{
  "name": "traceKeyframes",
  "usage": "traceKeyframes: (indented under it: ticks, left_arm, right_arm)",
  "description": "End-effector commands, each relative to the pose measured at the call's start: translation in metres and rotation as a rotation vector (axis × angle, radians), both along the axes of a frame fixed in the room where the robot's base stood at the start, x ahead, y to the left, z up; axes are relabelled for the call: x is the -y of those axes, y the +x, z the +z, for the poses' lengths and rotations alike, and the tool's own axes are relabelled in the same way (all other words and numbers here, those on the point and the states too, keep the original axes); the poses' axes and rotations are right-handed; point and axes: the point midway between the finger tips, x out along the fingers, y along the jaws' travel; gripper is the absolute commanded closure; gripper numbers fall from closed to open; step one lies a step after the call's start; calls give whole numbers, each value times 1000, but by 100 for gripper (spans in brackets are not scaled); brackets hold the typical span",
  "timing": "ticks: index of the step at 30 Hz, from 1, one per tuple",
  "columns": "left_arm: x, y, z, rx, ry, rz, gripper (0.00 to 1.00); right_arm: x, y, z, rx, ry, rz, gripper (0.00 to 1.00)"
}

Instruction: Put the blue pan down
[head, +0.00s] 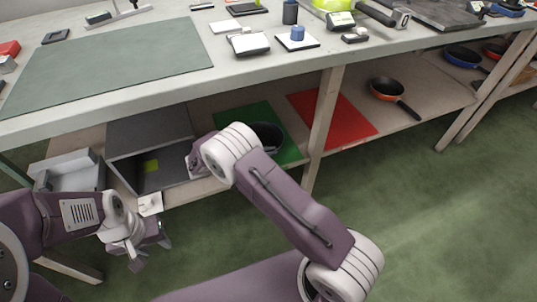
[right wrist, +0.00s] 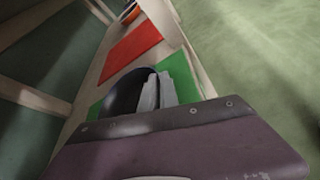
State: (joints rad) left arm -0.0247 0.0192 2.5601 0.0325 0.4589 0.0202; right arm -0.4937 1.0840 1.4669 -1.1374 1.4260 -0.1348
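A dark pan (head: 270,131) is at the green mat (head: 290,152) on the lower shelf, partly hidden by my right arm. It also shows in the right wrist view as a black round pan (right wrist: 122,92); its outer colour and handle are not clear. My right gripper (right wrist: 158,91) has its two fingers close together beside this pan's rim; whether the handle is between them is hidden. Another pan, with a blue outside (head: 462,57), lies on the shelf at the far right. My left gripper (head: 151,254) hangs empty in front of the shelf, its fingers apart.
An orange pan (head: 386,88) stands farther right. A grey open box (head: 150,135) is at the left on the shelf. The tabletop above holds several small items.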

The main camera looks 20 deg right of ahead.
Motion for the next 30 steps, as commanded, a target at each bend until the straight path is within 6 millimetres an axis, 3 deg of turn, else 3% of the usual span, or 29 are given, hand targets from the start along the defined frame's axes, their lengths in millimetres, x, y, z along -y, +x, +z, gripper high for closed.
traceKeyframes:
  ticks: [5,8,9,18,30]
  left_arm:
    - [0,0,0,1,0,0,60]
    - [0,0,1,1,0,0,60]
    - [0,0,1,1,0,0,60]
    - [0,0,2,0,0,0,60]
    - [0,0,37,1,0,0,60]
  right_arm:
    - [0,0,0,1,-1,0,100]
    - [0,0,-1,0,0,0,76]
    - [0,0,-1,0,0,0,74]
    - [0,0,3,1,0,0,74]
    - [-63,-13,28,0,0,2,74]
